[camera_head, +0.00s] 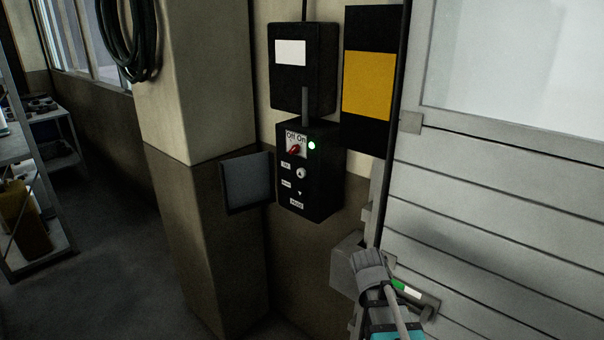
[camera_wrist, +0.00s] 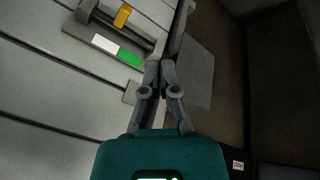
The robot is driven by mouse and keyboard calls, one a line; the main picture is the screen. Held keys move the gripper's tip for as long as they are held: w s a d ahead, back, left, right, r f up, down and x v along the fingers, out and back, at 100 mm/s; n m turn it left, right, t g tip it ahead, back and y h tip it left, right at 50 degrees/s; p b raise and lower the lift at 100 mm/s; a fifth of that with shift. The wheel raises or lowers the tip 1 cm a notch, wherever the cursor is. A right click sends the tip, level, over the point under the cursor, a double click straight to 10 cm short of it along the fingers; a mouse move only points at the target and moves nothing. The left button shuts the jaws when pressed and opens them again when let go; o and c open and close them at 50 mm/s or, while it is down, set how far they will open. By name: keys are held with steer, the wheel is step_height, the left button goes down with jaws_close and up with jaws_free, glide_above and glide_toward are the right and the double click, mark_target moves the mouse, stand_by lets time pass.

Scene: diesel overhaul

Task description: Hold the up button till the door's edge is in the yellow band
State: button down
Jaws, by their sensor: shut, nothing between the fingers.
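The black control box (camera_head: 309,171) is on the wall in the head view. It has a red switch (camera_head: 294,149) under "Off On", a lit green lamp (camera_head: 312,146), a round white button (camera_head: 300,173) and a small down arrow (camera_head: 299,193). The labels beside these buttons are too small to read. The grey panelled door (camera_head: 480,210) fills the right side; its bottom edge is out of view. The yellow band (camera_head: 369,86) is on a black board left of the door. My gripper (camera_head: 366,259) is shut and empty, below and right of the control box, apart from its buttons; its fingertips also show in the wrist view (camera_wrist: 160,66).
A latch (camera_wrist: 120,17) with an orange knob and a white-green strip (camera_wrist: 118,49) is on the door near my fingers. A grey flap-like panel (camera_head: 247,182) juts left of the control box. A wall pillar (camera_head: 200,100) stands further left. Shelving (camera_head: 40,255) is at far left.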

steer(key=w+a+r+n+t+h+p, duration=0.1)
steer(key=w+a+r+t, duration=0.15)
steer(key=w, duration=0.35)
steer(key=w+a+r+n+t+h, duration=0.1)
steer(key=w+a+r+t, duration=0.15)
steer(key=w, duration=0.35)
steer(key=n+t+y+p, duration=0.2)
steer(key=n+t+y, duration=0.5)
steer(key=n+t, duration=0.15)
glide_toward(301, 173)
steer(key=a+f, duration=0.2)
steer(key=a, duration=0.6)
steer(key=shift+w+a+r+n, duration=0.1)
steer(key=shift+a+r+n, duration=0.2)
steer(key=shift+a, duration=0.15)
steer(key=shift+d, duration=0.1)
steer(key=w+d, duration=0.5)
steer(key=w, duration=0.2)
steer(key=shift+d, duration=0.15)
steer(key=shift+w, duration=0.1)
steer(key=shift+w+d, duration=0.25)
